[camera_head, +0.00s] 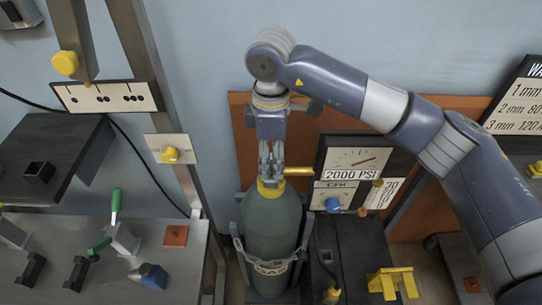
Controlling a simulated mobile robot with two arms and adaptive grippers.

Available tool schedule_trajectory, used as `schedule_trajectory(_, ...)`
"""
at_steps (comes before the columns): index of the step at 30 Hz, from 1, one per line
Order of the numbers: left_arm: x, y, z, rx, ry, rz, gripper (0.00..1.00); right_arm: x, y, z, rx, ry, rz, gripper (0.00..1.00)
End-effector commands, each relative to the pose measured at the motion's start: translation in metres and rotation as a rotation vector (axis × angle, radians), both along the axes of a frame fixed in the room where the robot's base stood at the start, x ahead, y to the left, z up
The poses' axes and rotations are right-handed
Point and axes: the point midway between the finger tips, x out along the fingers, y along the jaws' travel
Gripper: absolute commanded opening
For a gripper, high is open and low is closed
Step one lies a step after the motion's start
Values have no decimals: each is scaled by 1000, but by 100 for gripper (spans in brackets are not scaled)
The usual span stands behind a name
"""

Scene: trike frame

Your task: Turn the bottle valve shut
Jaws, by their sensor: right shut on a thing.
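A dark green gas bottle (271,226) stands upright in the lower middle of the head view, with a chain around it and a "GAS" label low on its front. Its yellow valve (266,190) sits on top of the bottle. My right gripper (270,178) points straight down over the bottle's top and is shut on the valve. The fingers hide part of the valve, so its turn cannot be told. A yellow bar (298,171) sticks out to the right beside the fingers. My left gripper is not in view.
A gauge panel (353,160) reading "2000 PSI" stands just right of the bottle, with a blue knob (332,204) below it. A metal post (150,80) rises to the left. A grey workbench (190,262) with clamps is at lower left.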

Motion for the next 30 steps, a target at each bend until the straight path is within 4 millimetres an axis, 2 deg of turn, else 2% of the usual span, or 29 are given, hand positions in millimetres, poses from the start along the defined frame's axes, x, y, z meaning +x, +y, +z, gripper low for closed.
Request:
schedule_trajectory(16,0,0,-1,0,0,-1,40,2,-1,2,0,-4,-31,23)
schedule_trajectory(17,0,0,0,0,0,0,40,2,-1,2,0,-4,-31,49)
schedule_trajectory(19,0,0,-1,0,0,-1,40,1,-1,1,0,-4,-30,65)
schedule_trajectory(20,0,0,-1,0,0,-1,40,1,-1,1,0,-4,-30,68)
schedule_trajectory(30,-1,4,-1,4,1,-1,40,1,0,2,0,-1,-27,68)
